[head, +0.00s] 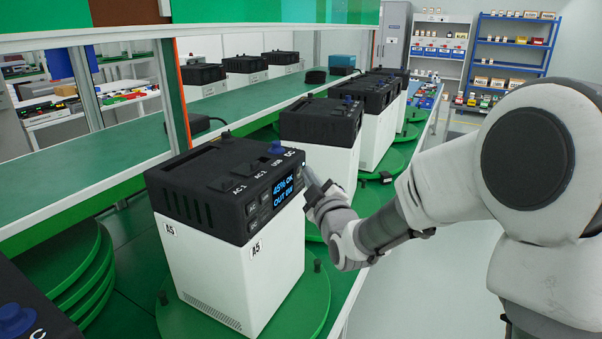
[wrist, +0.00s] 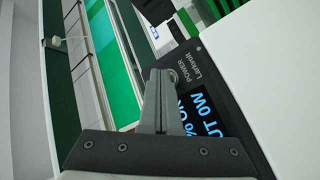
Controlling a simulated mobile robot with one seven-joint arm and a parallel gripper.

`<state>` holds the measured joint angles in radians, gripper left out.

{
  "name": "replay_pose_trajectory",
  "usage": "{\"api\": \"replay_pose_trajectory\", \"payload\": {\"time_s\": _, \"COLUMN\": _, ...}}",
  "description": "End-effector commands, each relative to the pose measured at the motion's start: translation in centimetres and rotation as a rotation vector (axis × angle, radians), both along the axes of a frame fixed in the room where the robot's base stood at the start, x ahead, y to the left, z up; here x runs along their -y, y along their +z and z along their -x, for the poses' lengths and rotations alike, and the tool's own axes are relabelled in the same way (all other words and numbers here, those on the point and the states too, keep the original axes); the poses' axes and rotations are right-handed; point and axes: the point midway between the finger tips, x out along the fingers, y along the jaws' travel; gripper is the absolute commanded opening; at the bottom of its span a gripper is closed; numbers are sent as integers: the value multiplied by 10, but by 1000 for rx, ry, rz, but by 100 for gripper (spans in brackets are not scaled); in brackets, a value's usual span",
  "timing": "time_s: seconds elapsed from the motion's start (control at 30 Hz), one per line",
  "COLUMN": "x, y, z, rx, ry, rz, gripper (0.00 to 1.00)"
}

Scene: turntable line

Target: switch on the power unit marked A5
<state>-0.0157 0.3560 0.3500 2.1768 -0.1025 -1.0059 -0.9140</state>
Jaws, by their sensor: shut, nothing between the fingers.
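The power unit marked A5 (head: 220,250) is a white box with a black top, standing on a green turntable (head: 300,315). Its lit display (head: 284,192) reads "45% OK, OUT 0W" in blue; part of this display (wrist: 215,112) also shows in the wrist view. My gripper (head: 309,178) is shut and empty at the right end of the unit's front panel. In the wrist view the closed fingertips (wrist: 160,72) lie at a round button (wrist: 174,76) beside the word POWER. The fingers partly hide the button, and I cannot tell whether they touch it.
More black-topped units stand behind, the nearest (head: 320,125) on its own turntable. A part of another unit (head: 20,320) shows at the lower left. A green-topped bench (head: 100,185) runs along the left. The floor (head: 430,290) at the right is clear.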

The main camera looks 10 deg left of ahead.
Motion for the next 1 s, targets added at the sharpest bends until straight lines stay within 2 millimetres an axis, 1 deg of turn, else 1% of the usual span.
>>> {"api": "replay_pose_trajectory", "payload": {"time_s": 0.37, "x": 13, "y": -1, "z": 5, "rx": 0, "ry": 0, "rz": 0, "gripper": 0}}
{"api": "replay_pose_trajectory", "payload": {"time_s": 0.7, "x": 15, "y": 0, "z": 6, "rx": 0, "ry": 0, "rz": 0, "gripper": 0}}
{"api": "replay_pose_trajectory", "payload": {"time_s": 0.77, "x": 19, "y": -1, "z": 7, "rx": 1, "ry": -1, "rz": 1, "gripper": 0}}
{"api": "replay_pose_trajectory", "payload": {"time_s": 1.0, "x": 42, "y": -1, "z": 15, "rx": 1, "ry": -2, "rz": 2, "gripper": 0}}
